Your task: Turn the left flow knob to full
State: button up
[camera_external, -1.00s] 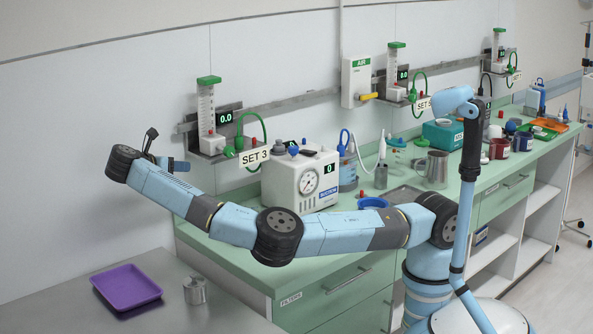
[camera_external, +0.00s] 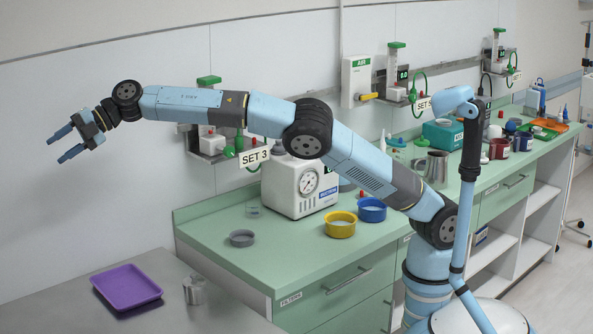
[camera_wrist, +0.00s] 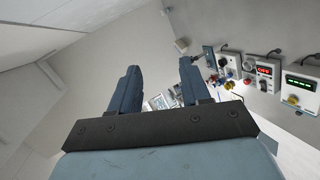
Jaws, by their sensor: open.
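The left flowmeter (camera_external: 209,80) hangs on the wall rail above the counter, with a green top, a white lower block (camera_external: 213,144) and a SET 3 label (camera_external: 255,157). My forearm crosses in front of it and hides its middle and its display. I cannot make out which part is its flow knob. My gripper (camera_external: 57,148) is open and empty in the air to the left of the flowmeter, well apart from it, with its fingers pointing left. In the wrist view my gripper (camera_wrist: 160,66) also shows open, with nothing between its fingers.
A purple tray (camera_external: 127,287) and a metal pot (camera_external: 194,291) are on the steel table.

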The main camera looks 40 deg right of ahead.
jog(key=w+d+r+m+t+y, duration=0.1)
jog(key=w+r+m+t+y, duration=0.1)
jog(key=r, duration=0.5)
jog(key=w+d+r+m+t+y, duration=0.2)
jog(key=r+m+t, duration=0.1)
jog(key=r, duration=0.3)
jog(key=w+d+r+m+t+h, duration=0.2)
jog(key=w+d+m+t+h, duration=0.6)
jog(key=d, duration=0.3)
jog(key=m+g+h, duration=0.1)
jog(key=g+h, duration=1.3)
jog(key=g, duration=0.1)
send_near(228, 147)
jog(key=x, duration=1)
jog(key=shift+w, duration=0.15)
jog(key=shift+c, duration=0.3)
